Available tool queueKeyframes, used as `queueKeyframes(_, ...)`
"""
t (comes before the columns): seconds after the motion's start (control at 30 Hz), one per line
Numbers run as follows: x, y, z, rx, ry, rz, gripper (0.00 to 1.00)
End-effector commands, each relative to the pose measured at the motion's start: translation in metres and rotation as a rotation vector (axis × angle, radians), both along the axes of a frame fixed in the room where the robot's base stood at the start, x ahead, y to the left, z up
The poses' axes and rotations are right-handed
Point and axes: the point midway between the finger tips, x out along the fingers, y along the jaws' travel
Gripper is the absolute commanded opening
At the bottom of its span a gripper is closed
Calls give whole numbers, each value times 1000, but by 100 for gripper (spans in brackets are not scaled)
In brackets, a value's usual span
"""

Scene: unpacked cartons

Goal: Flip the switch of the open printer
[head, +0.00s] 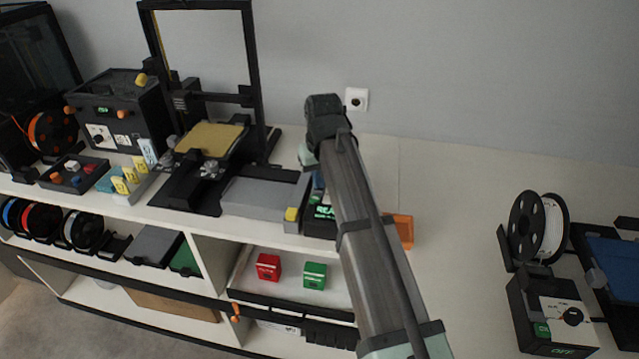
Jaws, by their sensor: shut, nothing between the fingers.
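The open printer (258,60) stands left of centre against the wall, with a tall black frame and a gold bed (210,138). A grey box (262,196) sits at its front right, with a small yellow piece (292,214) on its corner. A black control box with a green lit display (324,212) is beside it, mostly behind my arm. I cannot make out which part is the switch. My gripper (308,156) is shut and empty, just right of the printer frame; its fingertips are largely hidden by my arm, and I see no contact.
A spool (541,225) and another control box (550,315) reading OFF are at right. An orange piece (404,230) lies beside my arm. The worktop (450,200) right of it is clear.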

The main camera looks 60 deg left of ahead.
Motion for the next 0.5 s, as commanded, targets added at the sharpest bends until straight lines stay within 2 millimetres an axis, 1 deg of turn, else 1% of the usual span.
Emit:
queueKeyframes(0.23, 0, 0, 5, 1, 0, 0, 0)
queueKeyframes(0.5, 0, 1, 21, 1, 0, 0, 0)
